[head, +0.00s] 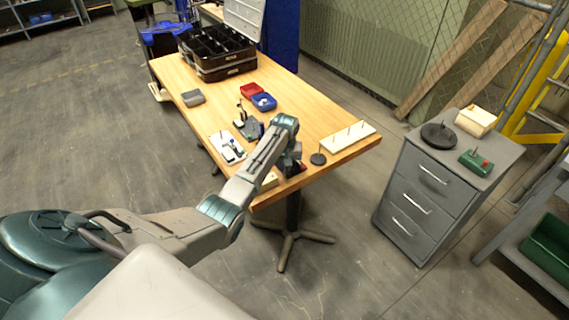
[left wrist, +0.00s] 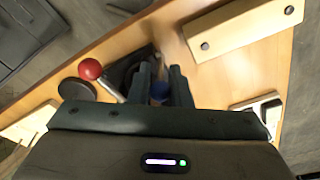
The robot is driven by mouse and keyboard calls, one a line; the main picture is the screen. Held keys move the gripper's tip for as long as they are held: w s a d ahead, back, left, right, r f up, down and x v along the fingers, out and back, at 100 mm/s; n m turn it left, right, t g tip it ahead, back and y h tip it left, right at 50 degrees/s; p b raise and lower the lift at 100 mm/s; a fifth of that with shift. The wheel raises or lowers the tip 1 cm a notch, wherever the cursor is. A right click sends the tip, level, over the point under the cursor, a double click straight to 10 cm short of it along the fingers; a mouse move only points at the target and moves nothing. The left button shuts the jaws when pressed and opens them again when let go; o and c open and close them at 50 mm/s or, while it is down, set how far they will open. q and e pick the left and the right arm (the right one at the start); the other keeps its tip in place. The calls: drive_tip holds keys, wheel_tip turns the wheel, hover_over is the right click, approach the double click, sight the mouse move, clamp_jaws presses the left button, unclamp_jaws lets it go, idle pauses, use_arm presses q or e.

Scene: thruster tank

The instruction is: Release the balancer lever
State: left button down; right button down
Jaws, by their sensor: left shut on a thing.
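My left gripper (head: 293,168) is over the front right part of the wooden table; its fingertips are mostly hidden by the wrist in the head view. Just left of the fingers are a dark angular body (left wrist: 130,68) and a metal rod with a red ball knob (left wrist: 91,69). A bit of red (head: 302,167) shows beside the gripper in the head view. My right gripper is not seen.
A pale pegged board (head: 347,137) and a black round stand (head: 318,159) are right of the gripper. A white board with parts (head: 228,148) is to its left. Red (head: 251,90) and blue (head: 264,102) trays lie farther back. A grey drawer cabinet (head: 430,185) stands right of the table.

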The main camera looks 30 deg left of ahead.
use_arm(q)
drive_tip(key=c, duration=1.4)
unclamp_jaws()
drive_tip(key=shift+s, duration=0.1)
wheel_tip(320, 180, up, 11)
drive_tip(key=s+b, duration=0.1)
drive_tip(key=b, duration=0.1)
drive_tip(key=shift+d+f, duration=0.15)
drive_tip(key=shift+d, duration=0.3)
